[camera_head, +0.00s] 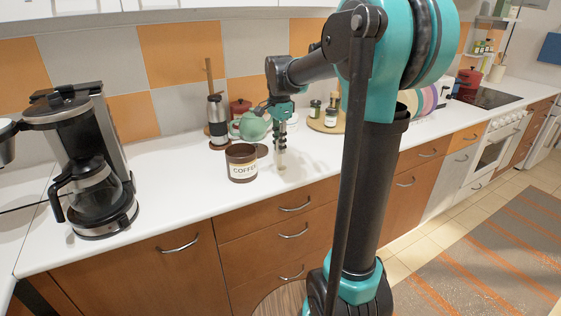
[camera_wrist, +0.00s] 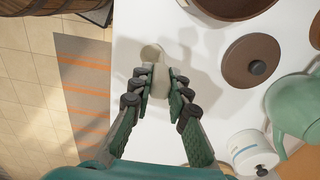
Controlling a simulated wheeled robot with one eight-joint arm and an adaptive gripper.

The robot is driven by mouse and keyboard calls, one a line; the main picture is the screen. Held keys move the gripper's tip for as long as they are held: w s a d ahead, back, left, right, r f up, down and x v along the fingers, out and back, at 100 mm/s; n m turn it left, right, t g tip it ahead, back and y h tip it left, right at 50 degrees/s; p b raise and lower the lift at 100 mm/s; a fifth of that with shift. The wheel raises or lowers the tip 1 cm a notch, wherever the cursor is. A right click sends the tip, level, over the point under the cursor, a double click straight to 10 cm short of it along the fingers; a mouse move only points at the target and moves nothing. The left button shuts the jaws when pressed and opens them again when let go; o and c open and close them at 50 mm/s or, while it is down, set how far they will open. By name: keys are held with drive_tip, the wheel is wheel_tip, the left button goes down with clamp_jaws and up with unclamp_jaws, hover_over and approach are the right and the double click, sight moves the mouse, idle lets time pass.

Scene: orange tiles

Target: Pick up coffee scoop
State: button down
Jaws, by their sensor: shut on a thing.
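My gripper (camera_wrist: 160,80) is shut on a pale beige coffee scoop (camera_wrist: 151,53) in the wrist view. The scoop's rounded end sticks out past the fingertips, and part of its body is hidden between the fingers. In the head view my gripper (camera_head: 281,137) is over the white counter, just right of the brown coffee canister (camera_head: 242,172). The scoop is small and pale there and hard to make out against the counter. I cannot tell from these frames how far it is above the counter.
A round brown lid (camera_wrist: 252,60) lies right of the scoop. A green teapot (camera_head: 252,127) stands behind, near my gripper. A coffee maker (camera_head: 95,165) stands at the left. Spice jars (camera_head: 331,118) stand further back right. The counter's front edge is close; its left middle is clear.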

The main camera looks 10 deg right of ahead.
wheel_tip(320, 180, up, 20)
idle(0.6)
idle(0.5)
